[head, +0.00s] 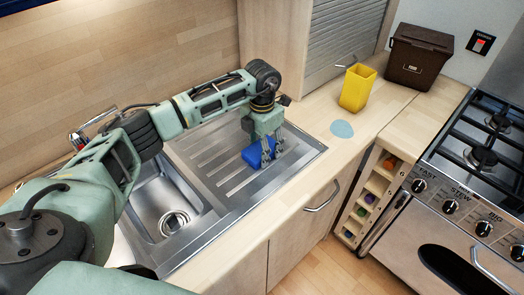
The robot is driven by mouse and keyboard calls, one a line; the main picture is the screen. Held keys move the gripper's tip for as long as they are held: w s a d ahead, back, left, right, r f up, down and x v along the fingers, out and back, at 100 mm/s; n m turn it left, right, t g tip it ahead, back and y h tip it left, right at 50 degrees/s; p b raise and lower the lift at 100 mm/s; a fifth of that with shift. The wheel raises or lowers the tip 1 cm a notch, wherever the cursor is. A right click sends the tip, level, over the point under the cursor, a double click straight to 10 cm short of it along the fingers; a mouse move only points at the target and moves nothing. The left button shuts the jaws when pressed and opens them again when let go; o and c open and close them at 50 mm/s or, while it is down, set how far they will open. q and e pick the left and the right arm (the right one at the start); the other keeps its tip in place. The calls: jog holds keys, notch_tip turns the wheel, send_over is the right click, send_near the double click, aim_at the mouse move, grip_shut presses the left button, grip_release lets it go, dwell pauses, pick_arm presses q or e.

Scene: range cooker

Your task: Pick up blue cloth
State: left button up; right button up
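The blue cloth (251,155) is a small bunched blue shape on the ribbed drainer of the steel sink unit. My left gripper (272,150) points down over its right side, with its fingertips close to the drainer. Blue shows between the fingers and to the left of them. The fingers hide part of the cloth, and I cannot tell whether they press on it. My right gripper is not in view.
The sink bowl (164,204) and tap (92,124) are left of the drainer. A light blue round patch (342,129), a yellow container (357,88) and a brown bin (418,56) are on the right worktop. The range cooker (470,185) stands at the far right.

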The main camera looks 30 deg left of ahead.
pick_arm(q)
jog(key=shift+w+r+b, duration=0.1)
jog(key=shift+r+b, duration=0.25)
jog(key=shift+r, duration=0.2)
notch_tip(320, 180, up, 3)
jog(key=shift+f+b, duration=0.2)
jog(key=shift+b, duration=0.45)
jog(key=w+d+r+b, duration=0.3)
jog(key=w+d+r, duration=0.4)
jog(key=w+d, duration=0.1)
jog(key=shift+d+r, duration=0.15)
jog(key=shift+d, duration=0.1)
jog(key=o, duration=0.6)
jog(key=c, duration=0.5)
